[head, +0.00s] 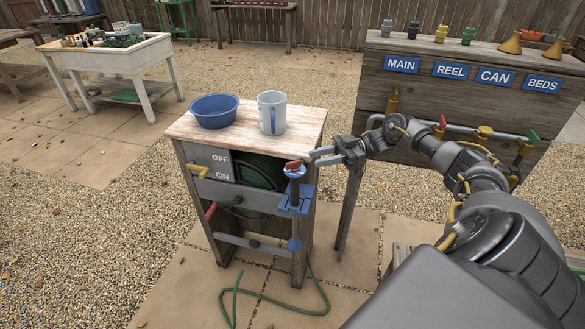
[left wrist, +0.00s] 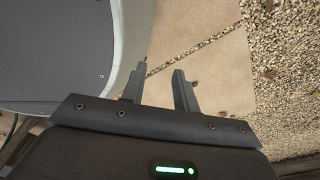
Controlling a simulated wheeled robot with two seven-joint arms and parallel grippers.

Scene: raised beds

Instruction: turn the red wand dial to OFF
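A small wooden cabinet stands in the middle of the head view. At its front right corner a red dial (head: 293,166) sits on top of a blue upright fitting (head: 296,196). A grey plate (head: 207,158) reading OFF above ON is at the cabinet's upper left, with a yellow lever (head: 198,171) beside the words. My right gripper (head: 314,158) is just right of the red dial, its fingers pointing left at it, parted and empty; whether they touch it is unclear. My left gripper (left wrist: 160,82) shows only in the left wrist view, open and empty above paving.
A blue bowl (head: 214,111) and a pale mug (head: 271,113) stand on the cabinet top (head: 240,135). A green hose (head: 262,171) is coiled inside and trails on the paving. A panel labelled MAIN, REEL, CAN, BEDS (head: 440,97) with valves stands behind my right arm.

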